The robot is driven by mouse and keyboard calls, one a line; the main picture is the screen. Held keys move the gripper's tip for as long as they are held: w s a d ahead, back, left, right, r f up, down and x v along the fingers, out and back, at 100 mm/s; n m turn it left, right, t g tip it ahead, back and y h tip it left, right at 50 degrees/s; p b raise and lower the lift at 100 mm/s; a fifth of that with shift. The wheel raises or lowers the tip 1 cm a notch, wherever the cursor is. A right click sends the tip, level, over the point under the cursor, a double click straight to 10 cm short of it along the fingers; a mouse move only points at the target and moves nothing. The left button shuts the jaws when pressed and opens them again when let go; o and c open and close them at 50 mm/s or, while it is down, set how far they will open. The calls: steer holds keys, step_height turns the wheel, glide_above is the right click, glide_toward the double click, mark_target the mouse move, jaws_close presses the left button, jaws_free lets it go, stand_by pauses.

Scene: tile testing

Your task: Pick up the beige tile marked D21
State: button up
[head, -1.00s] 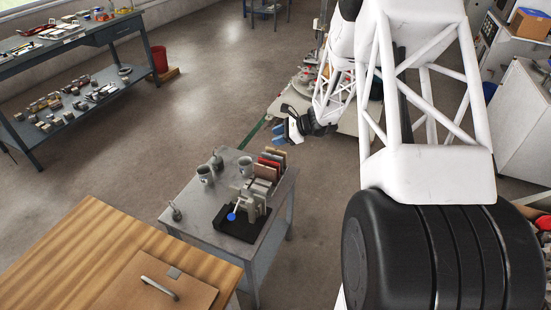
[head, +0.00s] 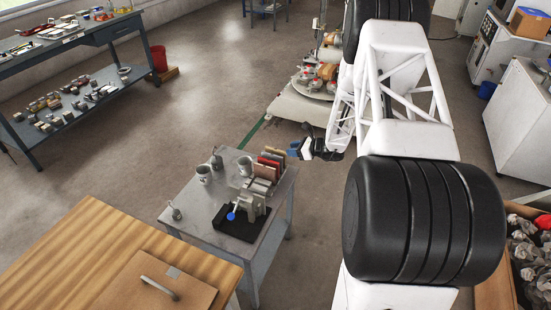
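A row of upright tiles stands in a holder on the small grey table. A beige tile (head: 275,151) is at the back of the row, with red tiles (head: 269,161) in front of it. No marking is legible at this size, so I cannot tell which tile is D21. My gripper (head: 293,148), with blue fingertips and a dark wrist, is just right of and behind the row, apart from the tiles as far as I can see. The fingers are too small to show whether they are open.
The small grey table (head: 190,214) also bears grey mugs (head: 204,174) and a black-based device (head: 240,222) with a blue knob. A wooden table (head: 90,245) is at lower left. A shelved workbench (head: 100,35) stands at upper left. Open floor lies between.

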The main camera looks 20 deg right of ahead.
mark_target(278, 150)
steer(key=shift+x, duration=1.25)
steer(key=shift+a, duration=0.1)
steer(key=shift+x, duration=2.6)
steer(key=shift+f, duration=0.1)
jaws_close()
